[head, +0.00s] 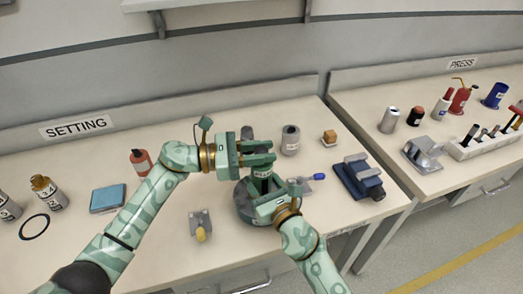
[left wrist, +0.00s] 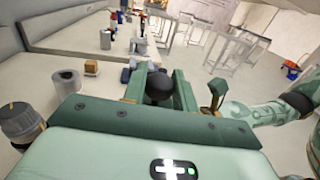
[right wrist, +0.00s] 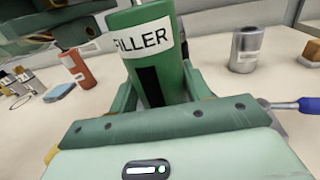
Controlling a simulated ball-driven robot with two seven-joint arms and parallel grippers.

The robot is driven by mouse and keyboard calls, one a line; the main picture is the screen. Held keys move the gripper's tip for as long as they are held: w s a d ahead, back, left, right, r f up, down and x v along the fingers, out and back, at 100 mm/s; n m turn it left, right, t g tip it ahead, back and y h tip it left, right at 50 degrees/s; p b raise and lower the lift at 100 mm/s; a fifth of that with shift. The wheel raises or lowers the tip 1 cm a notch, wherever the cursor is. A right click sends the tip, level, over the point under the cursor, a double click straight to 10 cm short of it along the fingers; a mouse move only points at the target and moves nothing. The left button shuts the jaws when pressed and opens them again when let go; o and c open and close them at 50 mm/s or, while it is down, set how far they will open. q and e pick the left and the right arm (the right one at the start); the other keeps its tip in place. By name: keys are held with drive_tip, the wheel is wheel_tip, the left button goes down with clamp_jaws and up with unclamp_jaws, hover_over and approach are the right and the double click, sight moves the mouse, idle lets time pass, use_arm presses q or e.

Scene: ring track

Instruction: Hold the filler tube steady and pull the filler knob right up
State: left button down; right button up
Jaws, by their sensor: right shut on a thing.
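The filler tube is a green cylinder with a white FILLER label (right wrist: 150,45) in the right wrist view. It stands upright on a round grey base (head: 243,208) in the head view. My right gripper (head: 268,190) is shut on the tube, its fingers on both sides below the label. The filler knob (left wrist: 160,87) is a dark ball in the left wrist view, between the fingers of my left gripper (left wrist: 160,80). Those fingers are apart, with a little room around the knob. In the head view my left gripper (head: 260,153) is above the tube and hides the knob.
A red bottle (head: 141,161), blue box (head: 108,198) and yellow-knobbed part (head: 200,228) are left. The bench front is mostly clear.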

sight(257, 149)
use_arm(q)
drive_tip(key=shift+a+r, duration=0.1)
drive_tip(key=shift+r, duration=2.45)
use_arm(e)
drive_tip(key=shift+f, duration=0.1)
use_arm(q)
drive_tip(key=c, duration=1.1)
unclamp_jaws()
drive_tip(key=shift+a+f, duration=0.1)
drive_tip(key=shift+a, duration=0.3)
drive_tip(key=a, duration=0.3)
drive_tip(key=s+a, duration=0.1)
drive_tip(key=a, duration=0.3)
drive_tip(key=s+a, duration=0.1)
drive_tip(key=a, duration=0.3)
